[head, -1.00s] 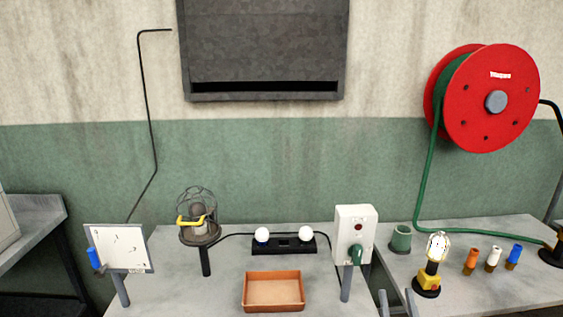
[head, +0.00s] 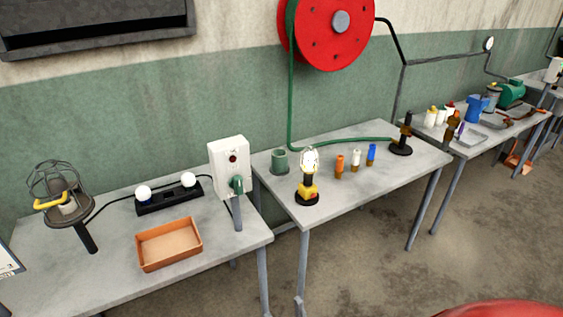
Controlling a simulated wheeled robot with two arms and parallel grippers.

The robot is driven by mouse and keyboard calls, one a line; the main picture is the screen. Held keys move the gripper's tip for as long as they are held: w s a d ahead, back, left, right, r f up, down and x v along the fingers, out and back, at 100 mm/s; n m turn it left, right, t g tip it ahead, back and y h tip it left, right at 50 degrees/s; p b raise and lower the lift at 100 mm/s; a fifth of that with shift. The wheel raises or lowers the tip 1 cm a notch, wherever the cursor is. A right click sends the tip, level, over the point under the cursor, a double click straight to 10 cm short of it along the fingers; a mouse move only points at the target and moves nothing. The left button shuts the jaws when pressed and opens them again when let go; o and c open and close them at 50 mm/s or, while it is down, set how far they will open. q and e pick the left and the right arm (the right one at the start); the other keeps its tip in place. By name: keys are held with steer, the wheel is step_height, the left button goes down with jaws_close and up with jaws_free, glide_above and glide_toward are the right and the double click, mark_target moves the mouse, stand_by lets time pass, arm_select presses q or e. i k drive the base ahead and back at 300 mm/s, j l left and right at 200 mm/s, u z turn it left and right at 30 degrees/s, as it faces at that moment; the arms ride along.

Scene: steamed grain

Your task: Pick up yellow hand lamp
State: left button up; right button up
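A hand lamp with a yellow and black body and a bright caged bulb (head: 308,188) stands upright on a black round base. It is near the front left part of the middle table (head: 375,185). Another lamp, with a dark wire cage and a yellow handle (head: 62,198), is on a stand at the left table. Neither of my grippers is in view, and nothing is seen touching either lamp.
Near the yellow-bodied lamp are a green cup (head: 279,162) and orange, white and blue small cylinders (head: 356,160). An orange tray (head: 169,245) lies on the left table. A red rounded thing (head: 505,309) shows at bottom right.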

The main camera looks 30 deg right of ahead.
mark_target(303, 195)
steer(key=i+l+z, duration=0.35)
steer(key=l, duration=0.2)
steer(key=i+l+z, duration=0.7)
steer(key=i, duration=0.25)
